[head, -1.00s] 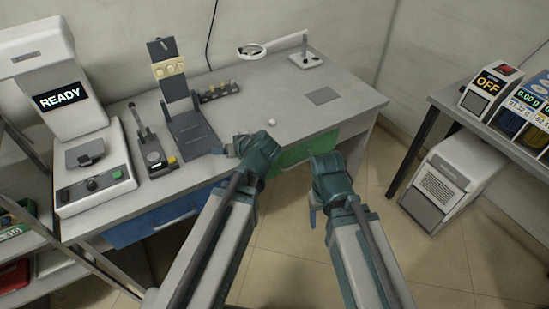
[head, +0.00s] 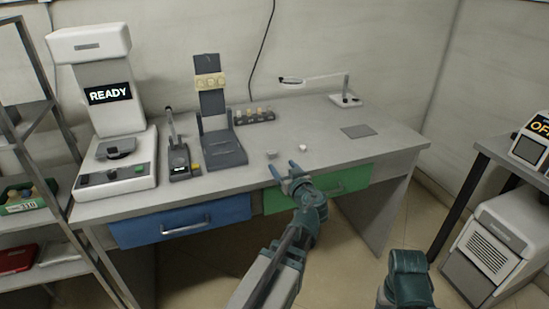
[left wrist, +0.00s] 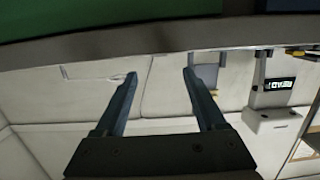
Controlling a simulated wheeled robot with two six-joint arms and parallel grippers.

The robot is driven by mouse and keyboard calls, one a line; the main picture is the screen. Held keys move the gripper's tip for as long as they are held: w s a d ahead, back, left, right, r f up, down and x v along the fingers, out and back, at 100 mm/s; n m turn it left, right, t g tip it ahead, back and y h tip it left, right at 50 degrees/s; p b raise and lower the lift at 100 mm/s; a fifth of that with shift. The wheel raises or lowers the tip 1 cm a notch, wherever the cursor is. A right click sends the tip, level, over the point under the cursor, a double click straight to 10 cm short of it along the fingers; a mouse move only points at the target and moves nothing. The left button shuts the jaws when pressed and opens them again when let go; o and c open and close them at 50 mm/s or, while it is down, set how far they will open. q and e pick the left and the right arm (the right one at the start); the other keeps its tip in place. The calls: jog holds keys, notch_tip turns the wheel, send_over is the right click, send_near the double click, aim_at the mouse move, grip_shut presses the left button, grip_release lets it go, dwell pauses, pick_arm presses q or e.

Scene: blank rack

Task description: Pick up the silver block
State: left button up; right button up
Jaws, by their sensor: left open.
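A small silver-grey block (head: 271,154) lies on the grey worktable (head: 330,133), near its front edge. A small whitish piece (head: 303,148) lies to its right. My left gripper (head: 281,167) is open and empty at the front edge, just in front of the block, with its fingers pointing towards the table. In the left wrist view the open fingers (left wrist: 160,73) have nothing between them, and I cannot make out the block there. Of my right arm only a teal link shows at the bottom right; its fingers are not visible.
A device reading READY (head: 115,152), a small dark instrument (head: 179,160), an upright dark stand (head: 222,150) and a small rack (head: 254,116) stand along the left and back. Blue and green drawers lie below.

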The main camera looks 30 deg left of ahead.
aim_at(273, 154)
pick_arm(q)
jog(key=x, duration=0.6)
jog(key=shift+w+a+b, duration=0.2)
jog(key=shift+a+b, duration=0.05)
jog(key=shift+b, duration=0.15)
jog(key=x, duration=0.5)
jog(key=shift+w+a+r+b, duration=0.1)
jog(key=shift+w+b, duration=0.1)
jog(key=shift+b, duration=0.1)
jog(key=shift+s, duration=0.1)
grip_shut()
